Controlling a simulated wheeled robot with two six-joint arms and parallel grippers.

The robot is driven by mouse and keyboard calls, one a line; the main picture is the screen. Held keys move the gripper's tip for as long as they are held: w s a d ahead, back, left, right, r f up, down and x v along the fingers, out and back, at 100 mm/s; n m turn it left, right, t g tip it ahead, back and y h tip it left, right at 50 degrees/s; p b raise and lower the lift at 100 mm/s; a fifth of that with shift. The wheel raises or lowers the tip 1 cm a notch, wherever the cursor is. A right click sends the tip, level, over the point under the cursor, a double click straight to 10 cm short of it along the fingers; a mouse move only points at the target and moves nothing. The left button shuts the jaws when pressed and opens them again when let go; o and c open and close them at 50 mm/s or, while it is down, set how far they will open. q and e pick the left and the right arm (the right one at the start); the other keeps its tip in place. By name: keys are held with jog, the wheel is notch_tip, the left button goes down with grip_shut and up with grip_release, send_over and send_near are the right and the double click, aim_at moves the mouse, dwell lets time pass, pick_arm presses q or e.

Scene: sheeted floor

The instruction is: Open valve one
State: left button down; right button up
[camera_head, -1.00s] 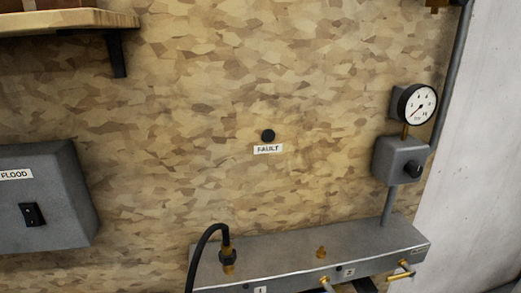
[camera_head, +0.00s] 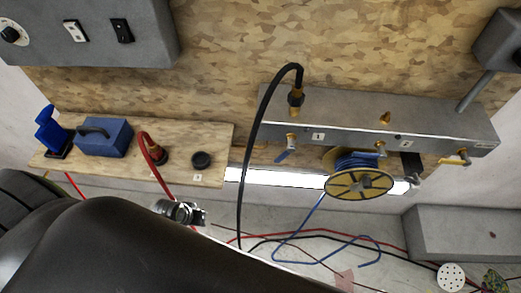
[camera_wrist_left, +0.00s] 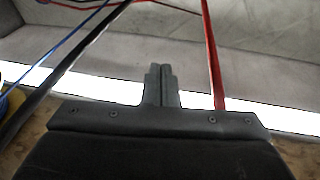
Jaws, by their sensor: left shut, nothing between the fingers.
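Valve one (camera_head: 291,141) is a small brass tap under the front of the grey manifold (camera_head: 345,112), beside the label "1" (camera_head: 318,135). My dark arm fills the lower left of the head view. My right gripper is not seen.
A second tap (camera_head: 380,149) and a yellow-handled tap (camera_head: 455,161) sit further right. A yellow reel (camera_head: 360,184) of blue hose hangs below. A wooden shelf (camera_head: 215,150) holds a blue box (camera_head: 104,138).

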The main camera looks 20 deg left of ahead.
pick_arm(q)
jog(key=w+d+r+h, duration=0.2)
jog(key=w+r+h, duration=0.25)
jog(key=r, duration=0.65)
jog(key=w+d+r+h+p, duration=0.1)
jog(key=w+d+r+h, duration=0.3)
jog(key=r, duration=0.6)
jog(key=w+r+h, duration=0.3)
jog(key=w+r, duration=0.3)
jog(key=r, duration=0.5)
jog(key=p+x, duration=0.4)
jog(key=x, duration=0.9)
jog(key=shift+w+f, duration=0.2)
jog(key=shift+f, duration=0.35)
jog(key=shift+d, duration=0.1)
